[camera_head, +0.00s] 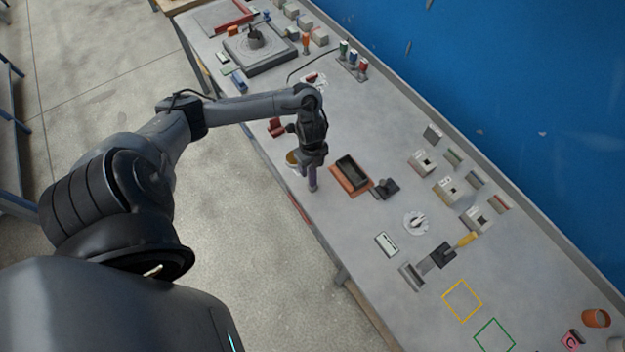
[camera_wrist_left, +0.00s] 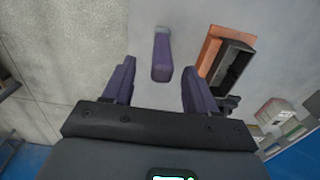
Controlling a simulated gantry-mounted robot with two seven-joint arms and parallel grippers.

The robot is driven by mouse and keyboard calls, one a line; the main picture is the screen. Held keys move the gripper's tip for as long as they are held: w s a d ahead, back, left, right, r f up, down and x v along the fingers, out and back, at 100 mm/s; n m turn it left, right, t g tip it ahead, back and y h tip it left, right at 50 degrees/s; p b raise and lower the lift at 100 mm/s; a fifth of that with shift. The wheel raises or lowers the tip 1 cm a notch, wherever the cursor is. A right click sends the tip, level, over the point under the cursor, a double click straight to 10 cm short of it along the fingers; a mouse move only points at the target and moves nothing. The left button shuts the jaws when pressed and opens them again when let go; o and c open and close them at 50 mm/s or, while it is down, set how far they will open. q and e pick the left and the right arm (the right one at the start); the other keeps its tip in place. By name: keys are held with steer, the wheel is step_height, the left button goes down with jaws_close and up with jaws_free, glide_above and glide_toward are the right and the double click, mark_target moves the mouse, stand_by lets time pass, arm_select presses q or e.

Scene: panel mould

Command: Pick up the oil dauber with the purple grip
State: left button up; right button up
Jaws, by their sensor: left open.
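The oil dauber's purple grip (camera_wrist_left: 161,60) stands up between and just beyond my left gripper's fingertips in the left wrist view. In the head view a purple upright piece (camera_head: 312,182) shows just under the gripper. My left gripper (camera_head: 313,163) points down over the near side of the bench, and its two fingers are apart, one on each side of the grip. I see no clear contact between fingers and grip. My right gripper is not in view.
An orange-brown tray with a dark block (camera_head: 351,173) lies close to the right of the gripper, with a dark block (camera_head: 385,188) beyond it. A white round dish (camera_head: 416,222) stands farther right. A red item (camera_head: 275,127) is to the left. The bench front edge is close.

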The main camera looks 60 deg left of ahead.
mark_target(313, 173)
arm_select(q)
steer(key=shift+w+d+f, duration=0.1)
steer(key=shift+f, duration=2.65)
steer(key=c, duration=1)
steer(key=shift+c, duration=0.2)
steer(key=shift+r, duration=0.1)
